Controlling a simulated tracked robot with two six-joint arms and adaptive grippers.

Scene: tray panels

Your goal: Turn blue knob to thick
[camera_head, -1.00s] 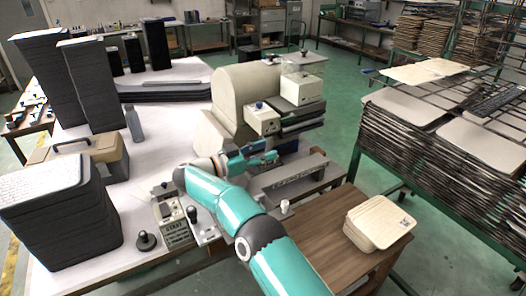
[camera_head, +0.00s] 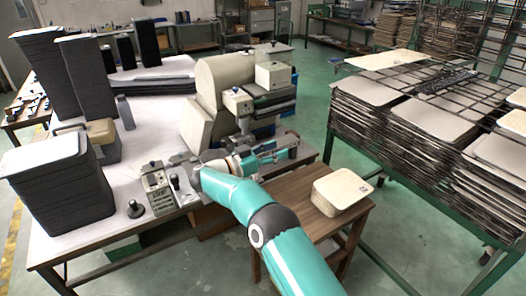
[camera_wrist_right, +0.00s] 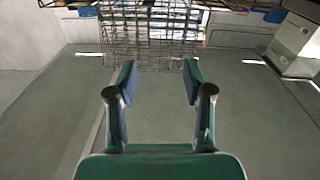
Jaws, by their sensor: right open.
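A small blue knob (camera_head: 235,90) sits on top of a pale control box (camera_head: 238,103) on the front of the cream machine (camera_head: 213,78). Any thickness marks are too small to read. My right gripper (camera_head: 285,146) is below and to the right of the knob in the head view, apart from it. In the right wrist view, the right gripper (camera_wrist_right: 158,78) has its two fingers spread with nothing between them. The knob does not show in the wrist view. My left gripper is not in view.
A START control box (camera_head: 157,186) and a black knob (camera_head: 135,209) stand at the table's front edge. Dark panel stacks (camera_head: 65,190) fill the table's left. A wooden stool (camera_head: 300,200) holds pale panels (camera_head: 342,190). A loaded rack (camera_head: 400,130) stands at right.

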